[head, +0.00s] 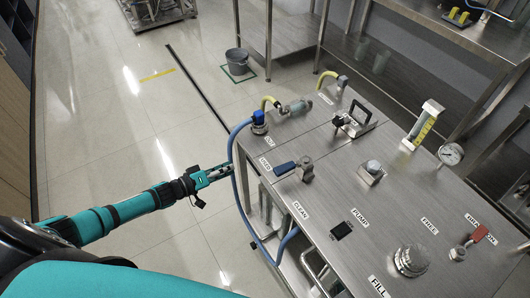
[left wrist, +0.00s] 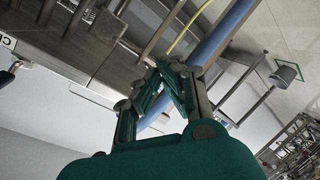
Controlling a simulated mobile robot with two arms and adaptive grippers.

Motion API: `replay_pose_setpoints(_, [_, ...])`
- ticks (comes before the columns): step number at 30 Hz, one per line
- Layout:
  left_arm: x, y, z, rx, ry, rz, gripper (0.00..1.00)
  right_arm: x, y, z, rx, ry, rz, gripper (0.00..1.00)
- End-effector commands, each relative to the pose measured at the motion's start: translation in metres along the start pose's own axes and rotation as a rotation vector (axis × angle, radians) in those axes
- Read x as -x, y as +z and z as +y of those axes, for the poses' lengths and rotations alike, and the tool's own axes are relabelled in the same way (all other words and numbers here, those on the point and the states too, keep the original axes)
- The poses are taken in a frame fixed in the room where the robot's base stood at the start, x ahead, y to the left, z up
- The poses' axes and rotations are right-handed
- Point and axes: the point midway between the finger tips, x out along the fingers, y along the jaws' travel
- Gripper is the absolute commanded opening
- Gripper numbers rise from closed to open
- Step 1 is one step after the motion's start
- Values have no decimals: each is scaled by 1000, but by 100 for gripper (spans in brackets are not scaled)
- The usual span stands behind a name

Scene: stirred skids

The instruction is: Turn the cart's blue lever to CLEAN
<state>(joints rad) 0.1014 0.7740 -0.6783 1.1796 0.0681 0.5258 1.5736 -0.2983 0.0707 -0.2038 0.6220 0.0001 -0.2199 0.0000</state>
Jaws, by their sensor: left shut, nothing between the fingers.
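The cart (head: 330,180) has a steel top with a blue lever (head: 286,168) on a metal valve near its left edge. The lever's handle points left, toward a label beside it that I cannot read surely. The CLEAN label (head: 301,211) lies lower, toward the near side, and the handle does not point at it. My left gripper (head: 228,170) is left of the cart, apart from the lever, beside the blue hose. In the left wrist view its fingers (left wrist: 171,68) are shut and empty, with the hose behind them. My right gripper is not in view.
The blue hose (head: 235,160) loops down the cart's left side, between my left gripper and the lever. A red lever (head: 478,235), a gauge (head: 450,154) and knobs stand on the cart top. A grey bucket (head: 237,62) is on the floor behind. The floor at left is clear.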

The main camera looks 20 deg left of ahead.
Motion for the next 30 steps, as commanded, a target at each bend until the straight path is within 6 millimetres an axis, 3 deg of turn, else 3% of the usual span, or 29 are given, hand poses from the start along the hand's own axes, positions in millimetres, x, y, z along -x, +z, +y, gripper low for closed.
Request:
replay_pose_setpoints(3, [7,-29,55,162,176,-86,0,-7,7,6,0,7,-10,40])
replay_pose_setpoints(6, [21,-40,95,316,284,-195,0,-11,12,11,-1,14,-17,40])
replay_pose_setpoints(9, [36,-44,124,442,343,-295,0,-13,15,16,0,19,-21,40])
replay_pose_setpoints(13, [48,-45,142,532,370,-367,0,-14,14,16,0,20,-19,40])
replay_pose_setpoints(17, [43,-44,150,555,377,-383,0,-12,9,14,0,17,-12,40])
replay_pose_setpoints(30, [-32,-24,189,553,378,-379,0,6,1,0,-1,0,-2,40])
